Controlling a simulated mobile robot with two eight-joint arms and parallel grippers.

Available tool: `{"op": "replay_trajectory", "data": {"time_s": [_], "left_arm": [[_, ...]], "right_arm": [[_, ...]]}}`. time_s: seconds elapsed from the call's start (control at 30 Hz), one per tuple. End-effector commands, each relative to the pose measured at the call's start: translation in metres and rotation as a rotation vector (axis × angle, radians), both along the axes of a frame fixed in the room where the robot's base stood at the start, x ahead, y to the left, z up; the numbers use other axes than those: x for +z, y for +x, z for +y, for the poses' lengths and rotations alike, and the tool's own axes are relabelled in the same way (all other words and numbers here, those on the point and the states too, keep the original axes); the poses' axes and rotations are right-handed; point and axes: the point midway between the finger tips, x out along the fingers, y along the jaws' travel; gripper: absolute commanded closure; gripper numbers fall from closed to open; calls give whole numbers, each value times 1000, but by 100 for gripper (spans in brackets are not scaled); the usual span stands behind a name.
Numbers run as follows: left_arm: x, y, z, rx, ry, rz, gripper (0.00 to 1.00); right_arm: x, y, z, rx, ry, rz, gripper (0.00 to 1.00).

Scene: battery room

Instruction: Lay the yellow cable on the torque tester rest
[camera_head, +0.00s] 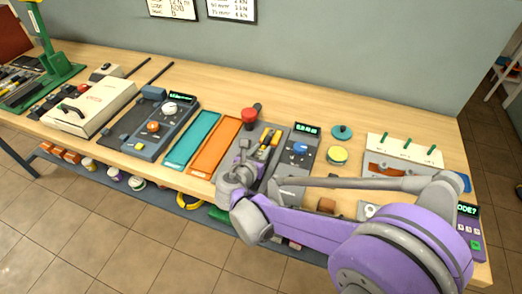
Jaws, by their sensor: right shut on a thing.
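My right gripper (242,158) reaches in from the right over the grey tray (283,133) in the middle of the bench. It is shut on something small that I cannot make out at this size. Two yellow strips (268,139) show just beyond its fingers; I cannot tell whether either is the yellow cable or is in the grip. A grey device with a lit display (307,129) and a blue knob stands right of the tray. Another with a display (180,97) stands further left. I cannot tell which is the torque tester, and no rest is clearly visible. My left gripper is out of view.
An orange mat (214,146) and a teal mat (192,139) lie left of my gripper. A red knob (250,115) stands behind it. A white pegged rack (404,149) stands right. Bare wood runs along the back. A shelf below holds several items.

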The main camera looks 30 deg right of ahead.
Motion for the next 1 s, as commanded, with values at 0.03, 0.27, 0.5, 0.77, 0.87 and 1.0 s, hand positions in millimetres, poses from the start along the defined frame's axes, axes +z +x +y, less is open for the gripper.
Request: {"op": "replay_trajectory", "data": {"time_s": [0.03, 0.27, 0.5, 0.77, 0.87, 1.0], "left_arm": [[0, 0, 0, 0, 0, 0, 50], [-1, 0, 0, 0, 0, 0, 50], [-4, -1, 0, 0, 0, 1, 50], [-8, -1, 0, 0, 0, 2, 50], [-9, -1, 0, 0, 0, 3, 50], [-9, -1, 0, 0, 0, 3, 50]], "right_arm": [[0, 0, 0, 0, 0, 0, 100], [-1, 0, 0, 0, 0, 0, 100], [-5, 0, 0, 0, 0, 0, 100], [-9, 0, 0, 0, 0, 0, 100], [-10, 0, 0, 0, 0, 0, 100], [-11, 0, 0, 0, -1, -1, 58]]}}
